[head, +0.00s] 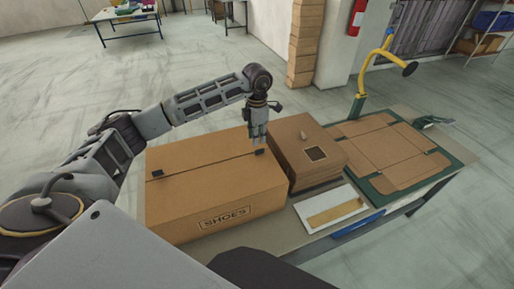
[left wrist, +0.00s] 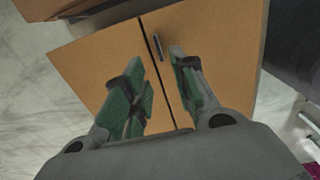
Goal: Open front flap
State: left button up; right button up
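A large closed cardboard box (head: 205,195) marked SHOES on its near side stands on the table. A seam runs across its top between the front flap (head: 215,185) and the back flap (head: 200,150). A small black tab (head: 158,174) sits near the seam's left end and another black tab (head: 260,152) near its right end. My left gripper (head: 258,136) points down just above the right tab. In the left wrist view its green-padded fingers (left wrist: 153,62) are apart with nothing between them; the seam and a black tab (left wrist: 158,46) lie beyond the tips. My right gripper is out of view.
A smaller brown carton stack (head: 308,150) stands right of the box. Beyond it lies a flat cardboard blank (head: 385,150) on a green board, near a yellow stand (head: 362,80). A white tray (head: 330,208) holds a tan strip. Open floor lies left of the table.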

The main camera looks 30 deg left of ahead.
pick_arm(q)
jog(key=shift+f+p, duration=0.45)
jog(key=shift+f, duration=2.95)
jog(key=shift+c, duration=0.4)
grip_shut()
